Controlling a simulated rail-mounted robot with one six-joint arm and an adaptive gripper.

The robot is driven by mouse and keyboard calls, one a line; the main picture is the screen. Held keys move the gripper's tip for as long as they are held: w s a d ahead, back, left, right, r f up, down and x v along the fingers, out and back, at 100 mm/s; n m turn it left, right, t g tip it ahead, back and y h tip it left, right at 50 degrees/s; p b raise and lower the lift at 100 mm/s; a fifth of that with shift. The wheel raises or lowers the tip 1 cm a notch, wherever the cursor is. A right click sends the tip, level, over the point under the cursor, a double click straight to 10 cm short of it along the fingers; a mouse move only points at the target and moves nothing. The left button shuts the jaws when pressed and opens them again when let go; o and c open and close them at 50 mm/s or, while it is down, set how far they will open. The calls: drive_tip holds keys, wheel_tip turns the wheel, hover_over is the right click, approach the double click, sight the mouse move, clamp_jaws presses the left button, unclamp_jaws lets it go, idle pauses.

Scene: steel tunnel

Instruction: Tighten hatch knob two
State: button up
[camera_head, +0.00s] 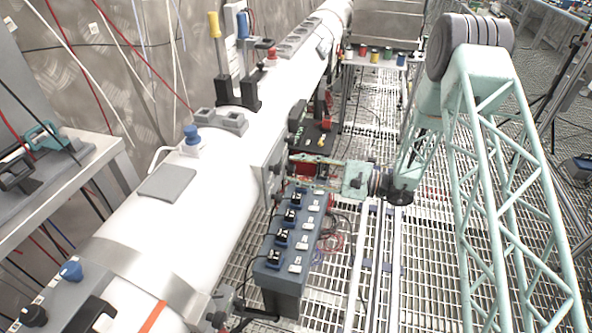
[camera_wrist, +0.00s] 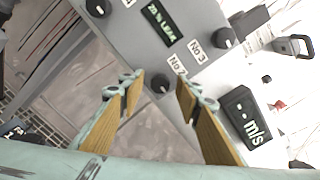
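In the wrist view the grey hatch panel (camera_wrist: 195,75) carries a "20% LEAK" display (camera_wrist: 161,24). Knob two (camera_wrist: 160,83) is a small dark round knob at the panel's lower edge, beside a "No 2" label. My gripper (camera_wrist: 159,90) is open. Its two yellow-padded fingers stand on either side of knob two in the picture, with a gap on each side. I cannot tell whether the fingertips reach the knob's depth. In the head view my gripper (camera_head: 297,168) is at the side panel (camera_head: 272,160) of the white pipe; the knob is hidden there.
Knob three (camera_wrist: 225,38) and another dark knob (camera_wrist: 96,8) are on the same panel. A black "m/s" meter (camera_wrist: 246,117) lies right of the fingers. In the head view a blue-grey switch box (camera_head: 285,272) stands just below my gripper. The white pipe (camera_head: 215,200) is alongside.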

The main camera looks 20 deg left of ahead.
drive_tip(key=shift+a, duration=0.1)
drive_tip(key=c, duration=0.9)
drive_tip(key=shift+o, duration=0.2)
drive_tip(key=shift+m, duration=0.5)
drive_tip(key=shift+s+m+p, duration=0.1)
drive_tip(key=shift+m+p, duration=3.1)
drive_tip(key=shift+m, duration=5)
drive_tip(key=o, duration=0.9)
drive_tip(key=shift+c, duration=0.2)
